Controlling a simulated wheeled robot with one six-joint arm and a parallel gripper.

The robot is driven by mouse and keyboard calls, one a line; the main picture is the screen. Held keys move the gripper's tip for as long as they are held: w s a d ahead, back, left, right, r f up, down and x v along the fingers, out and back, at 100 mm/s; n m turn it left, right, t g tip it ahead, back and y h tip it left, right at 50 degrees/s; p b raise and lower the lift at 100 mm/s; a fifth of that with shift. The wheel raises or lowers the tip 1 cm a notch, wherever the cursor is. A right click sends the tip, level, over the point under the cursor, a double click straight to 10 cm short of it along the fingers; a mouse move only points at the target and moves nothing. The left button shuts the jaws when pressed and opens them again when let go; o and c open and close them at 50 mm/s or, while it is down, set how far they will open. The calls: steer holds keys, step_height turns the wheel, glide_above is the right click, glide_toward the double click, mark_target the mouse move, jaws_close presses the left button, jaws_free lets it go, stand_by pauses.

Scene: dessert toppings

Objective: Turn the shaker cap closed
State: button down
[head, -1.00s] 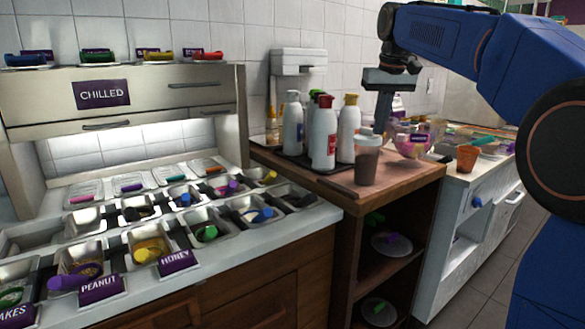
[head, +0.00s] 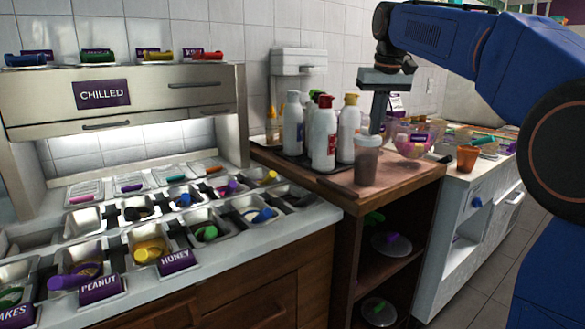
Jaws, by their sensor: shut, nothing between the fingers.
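The shaker (head: 367,162) is a clear cup with dark contents and a pale grey cap (head: 368,141). It stands upright near the front edge of the wooden counter. My gripper (head: 376,130) points down just above and behind the cap, with its fingers together and nothing held. Whether the fingertips touch the cap is unclear. How far the cap is turned cannot be made out.
A pink-filled bowl (head: 413,140) and an orange cup (head: 467,158) are to the right. Topping bins (head: 150,250) fill the left counter. The counter in front of the shaker is narrow.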

steer(key=shift+w+a, duration=0.1)
steer(key=shift+a, duration=0.6)
stand_by(0.5)
steer(key=shift+s+a, duration=0.1)
steer(key=shift+s, duration=0.3)
steer(key=shift+w+v, duration=0.25)
steer(key=shift+v, duration=0.7)
steer(key=shift+w+v, duration=0.2)
steer(key=shift+v, duration=0.8)
steer(key=shift+w+v, duration=0.25)
steer(key=shift+v, duration=0.7)
steer(key=shift+r, duration=0.2)
steer(key=d+f, duration=0.3)
steer(key=f, duration=0.3)
steer(key=shift+w+a, duration=0.15)
steer(key=shift+w, duration=0.35)
